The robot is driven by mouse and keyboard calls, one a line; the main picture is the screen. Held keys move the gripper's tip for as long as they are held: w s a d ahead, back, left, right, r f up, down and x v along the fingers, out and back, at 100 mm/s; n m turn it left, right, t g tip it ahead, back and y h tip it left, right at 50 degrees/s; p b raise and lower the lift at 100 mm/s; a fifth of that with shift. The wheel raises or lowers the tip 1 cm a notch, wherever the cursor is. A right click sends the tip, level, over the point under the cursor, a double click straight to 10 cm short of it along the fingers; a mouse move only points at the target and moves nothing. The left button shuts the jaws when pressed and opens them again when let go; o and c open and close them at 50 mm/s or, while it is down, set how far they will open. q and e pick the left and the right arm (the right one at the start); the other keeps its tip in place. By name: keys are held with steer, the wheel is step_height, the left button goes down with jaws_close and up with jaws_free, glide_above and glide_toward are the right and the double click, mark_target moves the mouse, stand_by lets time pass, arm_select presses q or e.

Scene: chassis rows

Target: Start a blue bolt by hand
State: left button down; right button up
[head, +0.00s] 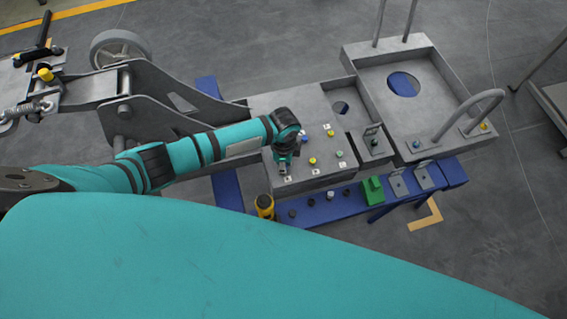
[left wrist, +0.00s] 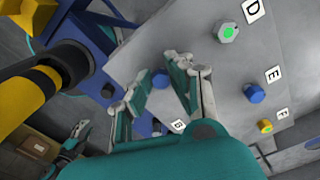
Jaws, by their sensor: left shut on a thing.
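My left gripper (head: 283,168) reaches down over the grey chassis plate (head: 268,108). In the left wrist view its fingers (left wrist: 160,90) are shut on a blue bolt (left wrist: 160,78), seen at the fingertips. Whether this bolt touches the plate, I cannot tell. Another blue bolt (left wrist: 254,93) stands on the plate beside the label E. One blue bolt head (head: 304,139) also shows near the gripper in the head view. A teal and grey part at the lower left of the wrist view (left wrist: 78,132) may be my right gripper; its state is unclear.
On the plate are a green-marked bolt (left wrist: 228,31) by label D and a yellow bolt (left wrist: 265,126) by label F. A yellow and black cylinder (head: 264,203) stands at the plate's near left edge. A green block (head: 372,190) sits on the blue bench rail (head: 325,212).

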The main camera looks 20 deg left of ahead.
arm_select(q)
steer(key=shift+m, duration=0.5)
steer(key=m, duration=0.5)
steer(key=shift+w, duration=0.1)
steer(key=m+b, duration=0.1)
steer(key=m, duration=0.3)
steer(key=shift+w+f, duration=0.1)
steer(key=shift+m, duration=0.6)
